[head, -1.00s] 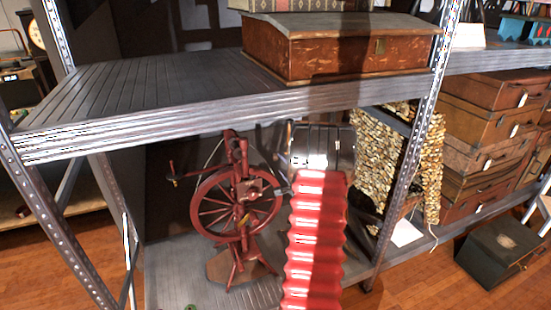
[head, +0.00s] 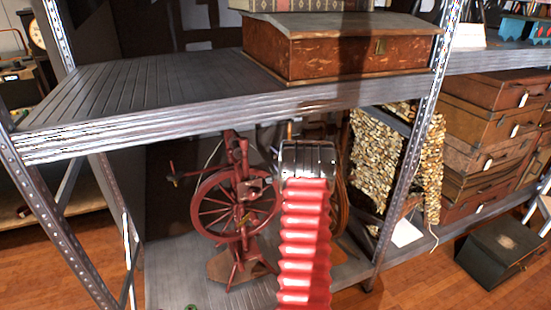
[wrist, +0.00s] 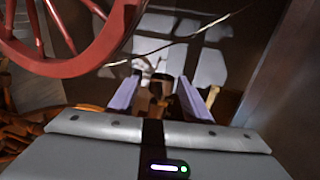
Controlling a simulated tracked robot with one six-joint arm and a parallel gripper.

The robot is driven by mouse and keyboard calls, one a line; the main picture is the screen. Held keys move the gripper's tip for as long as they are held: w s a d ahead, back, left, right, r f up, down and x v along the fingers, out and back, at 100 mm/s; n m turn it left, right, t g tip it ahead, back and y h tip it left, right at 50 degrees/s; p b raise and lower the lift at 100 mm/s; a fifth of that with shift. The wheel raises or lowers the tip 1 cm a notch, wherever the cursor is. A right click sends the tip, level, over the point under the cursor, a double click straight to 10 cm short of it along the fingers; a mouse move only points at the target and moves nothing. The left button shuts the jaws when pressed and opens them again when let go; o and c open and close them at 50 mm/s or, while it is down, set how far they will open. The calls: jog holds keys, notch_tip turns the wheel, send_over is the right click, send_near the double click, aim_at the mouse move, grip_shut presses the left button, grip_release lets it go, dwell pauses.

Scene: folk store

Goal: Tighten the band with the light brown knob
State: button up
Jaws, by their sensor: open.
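The dark red spinning wheel (head: 238,205) stands upright on the lower shelf, left of my arm in the head view. Part of its red rim and spokes (wrist: 75,62) fills the upper left of the wrist view. My gripper (wrist: 158,82) is open, with two pale lilac fingers pointing away from the wrist. A small dark brown piece shows between the fingers; I cannot tell whether it lies between them or behind. A small light brown piece (wrist: 212,95) shows just right of the right finger; I cannot tell whether it is the knob. In the head view my arm hides the gripper.
The upper shelf (head: 130,95) spans above the wheel and carries a wooden box (head: 330,55). A metal post (head: 410,150) stands right of my arm. Stacked suitcases (head: 490,125) stand further right. Orange-brown wooden parts (wrist: 30,125) lie low left in the wrist view.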

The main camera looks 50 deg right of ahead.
jog(key=shift+c, duration=0.6)
jog(key=c, duration=0.9)
jog(key=shift+c, duration=0.2)
jog(key=shift+f, duration=0.15)
jog(key=shift+a+f+t+h, duration=0.1)
jog(key=shift+f+t+h, duration=0.1)
jog(key=shift+t+h, duration=0.65)
jog(key=t+h, duration=0.1)
jog(key=t, duration=0.2)
jog(key=shift+t+h, duration=1.25)
jog(key=shift+t, duration=0.6)
jog(key=shift+n+t+h, duration=0.4)
jog(key=shift+t+h, duration=0.1)
jog(key=shift+t, duration=0.3)
